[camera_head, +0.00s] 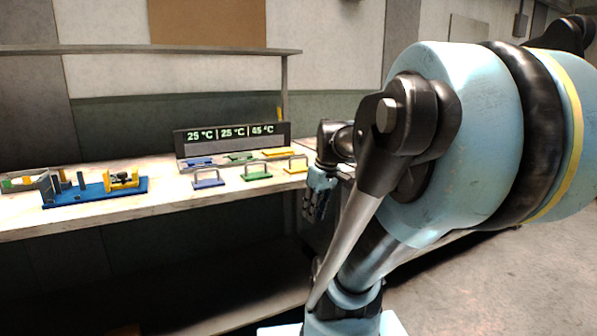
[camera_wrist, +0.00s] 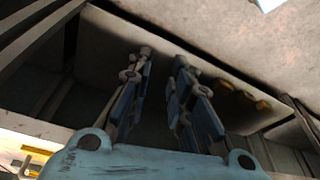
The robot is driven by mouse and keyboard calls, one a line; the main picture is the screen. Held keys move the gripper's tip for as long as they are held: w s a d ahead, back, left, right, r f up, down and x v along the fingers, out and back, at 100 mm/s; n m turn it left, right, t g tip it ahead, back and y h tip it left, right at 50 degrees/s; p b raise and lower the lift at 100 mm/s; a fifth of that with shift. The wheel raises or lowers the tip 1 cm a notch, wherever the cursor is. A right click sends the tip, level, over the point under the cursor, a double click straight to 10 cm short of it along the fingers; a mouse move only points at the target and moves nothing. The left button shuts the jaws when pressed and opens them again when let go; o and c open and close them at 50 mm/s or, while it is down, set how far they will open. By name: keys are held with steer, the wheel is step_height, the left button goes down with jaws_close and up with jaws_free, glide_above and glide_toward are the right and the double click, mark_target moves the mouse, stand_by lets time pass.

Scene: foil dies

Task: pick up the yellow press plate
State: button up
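The yellow press plate (camera_head: 294,171) has a pale upright handle and stands on the bench at the right end of a row of three plates. My gripper (camera_head: 318,205) points down just right of it, by the bench's right end, and does not touch it. In the wrist view my gripper (camera_wrist: 160,80) has its two blue and grey fingers apart with nothing between them. A yellow piece (camera_wrist: 38,149) at the lower left of that view is probably the same plate, partly cut off.
A blue plate (camera_head: 208,184) and a green plate (camera_head: 256,177) stand left of the yellow one. Behind them is a temperature display (camera_head: 232,136). A blue fixture (camera_head: 95,191) lies on the bench's left. A shelf (camera_head: 150,49) runs above the bench.

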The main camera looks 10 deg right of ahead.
steer(key=w+d+r+n+y, duration=0.2)
steer(key=w+r+n, duration=0.6)
steer(key=w+r, duration=0.55)
steer(key=n+t+y, duration=0.2)
steer(key=n, duration=0.6)
glide_toward(299, 158)
steer(key=w+f, duration=0.1)
steer(key=w+a+f, duration=0.1)
steer(key=f, duration=0.1)
steer(key=shift+w+a+f, duration=0.15)
steer(key=shift+x, duration=3.15)
steer(key=shift+a, duration=0.2)
jaws_close()
